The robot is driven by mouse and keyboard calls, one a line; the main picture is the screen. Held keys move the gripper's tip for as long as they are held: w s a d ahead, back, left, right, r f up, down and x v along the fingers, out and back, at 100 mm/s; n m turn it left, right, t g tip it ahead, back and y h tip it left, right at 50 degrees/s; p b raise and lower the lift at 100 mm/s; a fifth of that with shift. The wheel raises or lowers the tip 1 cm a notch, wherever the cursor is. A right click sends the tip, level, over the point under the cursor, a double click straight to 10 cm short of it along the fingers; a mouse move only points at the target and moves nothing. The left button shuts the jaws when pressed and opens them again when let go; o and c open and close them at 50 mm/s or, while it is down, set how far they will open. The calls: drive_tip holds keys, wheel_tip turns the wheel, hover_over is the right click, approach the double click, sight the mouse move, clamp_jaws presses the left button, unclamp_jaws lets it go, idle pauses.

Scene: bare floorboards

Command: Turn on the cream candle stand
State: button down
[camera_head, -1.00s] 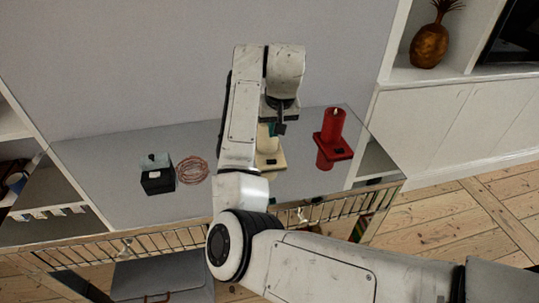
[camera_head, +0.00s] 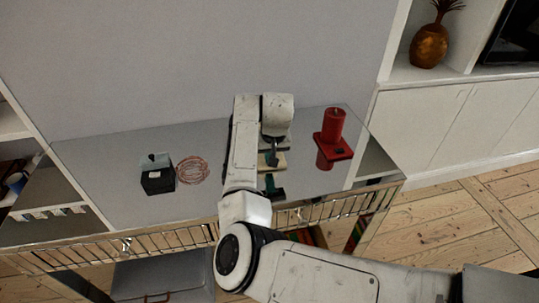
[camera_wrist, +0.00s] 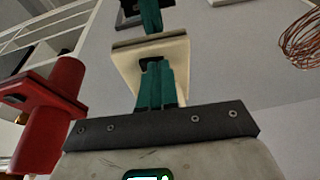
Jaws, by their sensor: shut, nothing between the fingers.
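The cream candle stand (camera_head: 280,161) is on the reflective shelf top, mostly hidden behind my arm in the head view. In the wrist view its cream base (camera_wrist: 178,62) shows, with a small dark button around my fingertips. My gripper (camera_wrist: 152,66) has its teal fingers shut together and empty. The fingertips overlap the dark button, but I cannot tell whether they touch it. In the head view my gripper (camera_head: 272,160) points down at the stand. The cream candle itself is hidden.
A red candle on a red stand (camera_head: 334,152) is close to the right. A black box (camera_head: 157,180) and a copper wire coil (camera_head: 192,170) lie to the left. The glossy top (camera_head: 110,160) mirrors things. A wall (camera_head: 190,60) rises behind.

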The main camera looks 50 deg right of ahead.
drive_tip(key=shift+a+f+g+h, duration=0.1)
drive_tip(key=shift+f+g+h, duration=0.2)
idle(0.4)
